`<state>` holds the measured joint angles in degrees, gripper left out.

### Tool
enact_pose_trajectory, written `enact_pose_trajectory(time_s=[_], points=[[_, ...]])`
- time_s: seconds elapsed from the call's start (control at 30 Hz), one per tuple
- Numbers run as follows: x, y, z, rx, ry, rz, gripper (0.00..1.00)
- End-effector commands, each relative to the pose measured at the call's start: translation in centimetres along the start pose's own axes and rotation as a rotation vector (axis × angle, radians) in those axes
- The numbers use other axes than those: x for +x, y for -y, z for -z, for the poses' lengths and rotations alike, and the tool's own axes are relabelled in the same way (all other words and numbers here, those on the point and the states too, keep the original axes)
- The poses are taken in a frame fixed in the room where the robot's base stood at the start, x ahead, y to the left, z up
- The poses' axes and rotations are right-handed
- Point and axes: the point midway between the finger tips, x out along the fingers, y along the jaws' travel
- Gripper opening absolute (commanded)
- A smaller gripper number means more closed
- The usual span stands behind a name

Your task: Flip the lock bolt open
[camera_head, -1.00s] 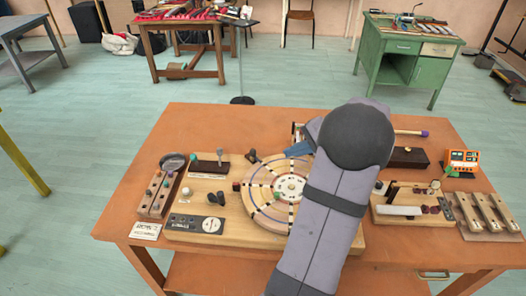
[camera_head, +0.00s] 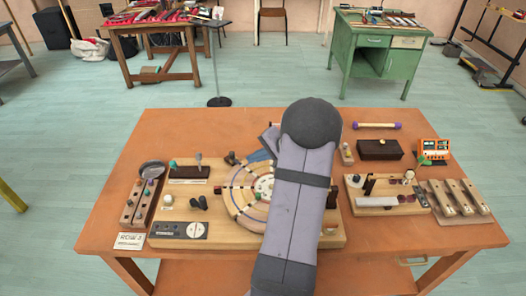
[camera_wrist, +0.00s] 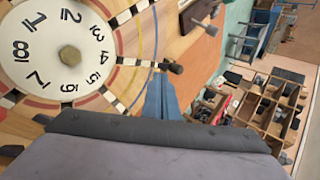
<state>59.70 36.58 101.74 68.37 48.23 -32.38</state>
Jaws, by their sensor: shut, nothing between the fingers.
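A small dark bolt-like piece, which I take for the lock bolt (camera_head: 231,158), sits at the upper left rim of the round dial (camera_head: 234,199). In the wrist view the dark bolt (camera_wrist: 172,67) lies at the dial's edge, its knobbed end pointing right. The white numbered hub (camera_wrist: 28,48) is at left. My gripper (camera_head: 262,152) is shut and empty, its blue fingers just right of the bolt. In the wrist view my blue fingertips (camera_wrist: 161,86) are just below the bolt; I cannot tell whether they touch it. My arm hides the dial's right part.
The wooden board (camera_head: 165,240) also carries a switch panel (camera_head: 183,230) and small knobs. At right are a second board (camera_head: 380,212), a dark box (camera_head: 380,149) and an orange device (camera_head: 433,151).

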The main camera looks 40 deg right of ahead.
Motion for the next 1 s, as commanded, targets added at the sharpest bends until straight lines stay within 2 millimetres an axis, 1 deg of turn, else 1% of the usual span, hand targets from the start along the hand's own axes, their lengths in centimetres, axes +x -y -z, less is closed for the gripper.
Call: enact_pose_trajectory(time_s=[0.03,0.1,0.13,0.2,0.4,0.6,0.87,1.0], points=[[0.9,0.1,-0.1,0.000,0.004,0.000,0.00],[2.0,0.1,-0.1,0.001,0.003,-0.002,0.00],[2.1,0.7,-0.1,-0.002,0.002,0.000,0.00],[2.8,1.4,-0.1,-0.003,0.002,0.000,0.00],[4.2,2.5,0.0,-0.001,0.000,0.000,0.00],[4.7,2.8,0.0,-0.002,-0.001,0.000,0.00],[4.7,2.7,0.0,-0.001,-0.001,0.000,0.00],[5.5,3.1,0.2,-0.003,-0.001,0.001,0.00]])
